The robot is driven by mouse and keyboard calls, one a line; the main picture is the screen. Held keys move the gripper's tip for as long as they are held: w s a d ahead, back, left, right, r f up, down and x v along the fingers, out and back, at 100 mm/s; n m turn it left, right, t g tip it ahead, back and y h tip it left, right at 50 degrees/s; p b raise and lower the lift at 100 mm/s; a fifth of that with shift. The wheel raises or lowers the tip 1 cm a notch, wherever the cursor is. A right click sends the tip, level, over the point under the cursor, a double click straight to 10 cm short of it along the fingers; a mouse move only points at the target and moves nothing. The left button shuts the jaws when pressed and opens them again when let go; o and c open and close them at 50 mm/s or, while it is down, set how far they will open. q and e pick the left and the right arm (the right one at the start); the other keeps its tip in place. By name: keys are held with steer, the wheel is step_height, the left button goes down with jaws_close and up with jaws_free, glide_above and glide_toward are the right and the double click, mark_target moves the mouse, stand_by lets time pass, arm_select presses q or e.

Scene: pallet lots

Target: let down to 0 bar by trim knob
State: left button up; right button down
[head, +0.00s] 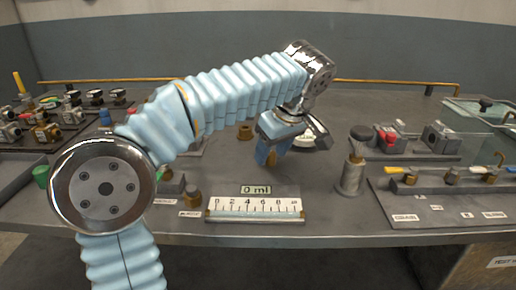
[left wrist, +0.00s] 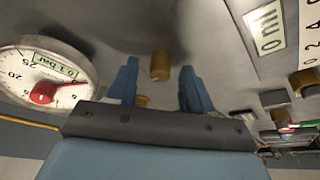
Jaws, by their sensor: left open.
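My left gripper (head: 270,158) hangs over the middle of the bench, its blue fingers pointing down. In the left wrist view its fingers (left wrist: 155,88) are apart, with a brass knob (left wrist: 160,65) showing in the gap, not visibly gripped. I cannot tell for sure that this is the trim knob. A round white dial gauge (left wrist: 45,75) with a red hub and pointer stands beside the gripper; its small display appears to read 0.1 bar. In the head view the gauge (head: 318,136) is mostly hidden behind the gripper. My right gripper is not in view.
A white scale (head: 255,214) with a 0 ml display (head: 255,189) lies at the bench's front. A metal post (head: 352,175) stands to its right, near a valve panel (head: 440,205). Several valves and fittings crowd the left. A glass tank (head: 485,125) stands at right.

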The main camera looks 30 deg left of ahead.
arm_select(q)
steer(key=shift+c, duration=0.2)
jaws_close()
